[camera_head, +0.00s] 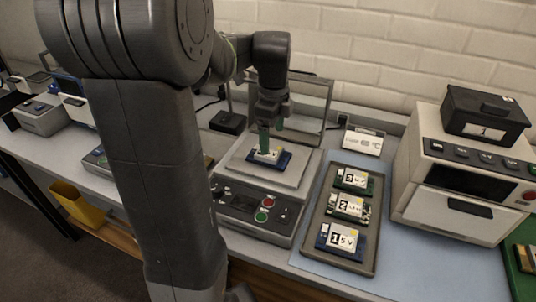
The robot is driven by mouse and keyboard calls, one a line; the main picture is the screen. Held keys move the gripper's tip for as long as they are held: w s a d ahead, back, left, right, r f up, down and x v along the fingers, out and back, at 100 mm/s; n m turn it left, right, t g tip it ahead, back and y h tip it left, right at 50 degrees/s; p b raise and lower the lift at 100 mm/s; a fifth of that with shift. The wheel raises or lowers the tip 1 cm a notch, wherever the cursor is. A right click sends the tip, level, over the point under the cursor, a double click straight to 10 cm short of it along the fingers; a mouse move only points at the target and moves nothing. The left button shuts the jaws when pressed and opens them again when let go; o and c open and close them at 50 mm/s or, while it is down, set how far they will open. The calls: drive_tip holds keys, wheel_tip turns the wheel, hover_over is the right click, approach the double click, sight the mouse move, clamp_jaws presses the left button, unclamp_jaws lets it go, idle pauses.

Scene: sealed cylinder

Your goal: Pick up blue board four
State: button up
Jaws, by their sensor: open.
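A blue board (283,161) with a white label lies flat on the pale plate (256,179) of a test machine. My gripper (268,147) points down right over this board, with its greenish fingertips at the label. It is open; the fingers hide part of the label, so I cannot read its number. I cannot tell whether the fingertips touch the board.
A grey tray (322,246) on the right holds boards marked 3 (352,181), 2 (347,208) and 1 (340,241). A clear raised lid (315,95) stands behind the plate. A white instrument (455,185) carries a black box (485,115).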

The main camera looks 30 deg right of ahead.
sight(277, 158)
drive_tip(key=f, duration=0.3)
drive_tip(key=w+f, duration=0.1)
drive_tip(key=shift+a+f, duration=0.2)
drive_tip(key=shift+a, duration=0.05)
drive_tip(key=shift+s+f, duration=0.1)
drive_tip(key=shift+f, duration=0.35)
drive_tip(key=c, duration=1.1)
